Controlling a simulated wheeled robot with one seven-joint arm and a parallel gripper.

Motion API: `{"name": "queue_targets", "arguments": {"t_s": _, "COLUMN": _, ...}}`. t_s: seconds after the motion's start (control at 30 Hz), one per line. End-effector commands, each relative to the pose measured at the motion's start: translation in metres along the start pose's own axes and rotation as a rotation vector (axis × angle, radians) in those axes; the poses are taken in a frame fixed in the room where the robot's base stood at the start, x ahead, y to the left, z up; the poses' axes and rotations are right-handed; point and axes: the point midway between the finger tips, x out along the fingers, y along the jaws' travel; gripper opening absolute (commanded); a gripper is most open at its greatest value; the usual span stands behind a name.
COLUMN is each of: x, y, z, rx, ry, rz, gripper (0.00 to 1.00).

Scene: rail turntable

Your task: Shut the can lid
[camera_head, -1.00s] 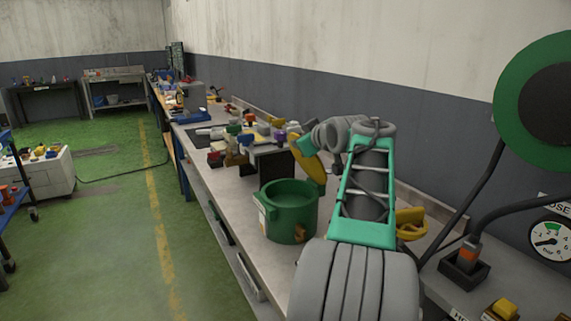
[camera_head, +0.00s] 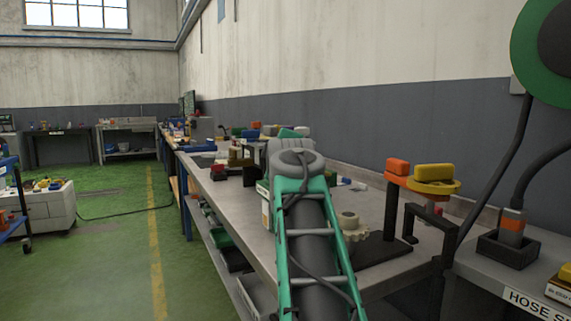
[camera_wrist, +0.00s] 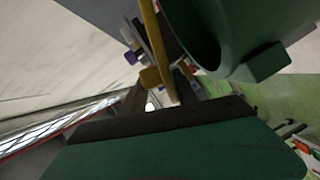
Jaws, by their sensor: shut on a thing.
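The green can (camera_wrist: 245,40) fills the upper right of the wrist view, its dark open mouth facing the lid. The yellow lid (camera_wrist: 157,45) shows nearly edge-on beside the mouth, standing open, with a small yellow tab (camera_wrist: 150,77) on its left. My gripper (camera_wrist: 168,98) has its dark fingers on either side of the lid's near edge and is shut on it. In the head view only a sliver of the can with its pale label (camera_head: 265,212) shows left of my arm. The lid and my fingertips are hidden there.
The grey bench (camera_head: 222,200) runs away along the wall, with assorted parts at its far end. Right of my arm stand a pale gear (camera_head: 352,228), an orange block (camera_head: 397,167) on a post and a yellow knob (camera_head: 434,173). A hose (camera_head: 535,175) rises farther right.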

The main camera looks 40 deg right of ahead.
Motion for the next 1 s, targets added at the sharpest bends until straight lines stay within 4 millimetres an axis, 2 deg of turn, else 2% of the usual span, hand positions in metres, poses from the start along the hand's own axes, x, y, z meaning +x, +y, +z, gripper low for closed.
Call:
{"name": "queue_targets", "arguments": {"t_s": 0.03, "x": 0.002, "y": -0.015, "z": 0.003, "rx": 0.004, "ry": -0.004, "rz": -0.017, "gripper": 0.0}}
{"name": "queue_targets", "arguments": {"t_s": 0.2, "x": 0.003, "y": -0.026, "z": 0.004, "rx": 0.006, "ry": -0.006, "rz": -0.024, "gripper": 0.0}}
{"name": "queue_targets", "arguments": {"t_s": 0.8, "x": 0.006, "y": -0.035, "z": 0.007, "rx": 0.01, "ry": -0.013, "rz": -0.033, "gripper": 0.0}}
{"name": "queue_targets", "arguments": {"t_s": 0.83, "x": 0.006, "y": -0.036, "z": 0.007, "rx": 0.01, "ry": -0.014, "rz": -0.033, "gripper": 0.43}}
{"name": "queue_targets", "arguments": {"t_s": 0.9, "x": 0.006, "y": -0.035, "z": 0.007, "rx": 0.009, "ry": -0.013, "rz": -0.032, "gripper": 0.49}}
{"name": "queue_targets", "arguments": {"t_s": 1.0, "x": 0.005, "y": -0.034, "z": 0.006, "rx": 0.008, "ry": -0.011, "rz": -0.029, "gripper": 0.49}}
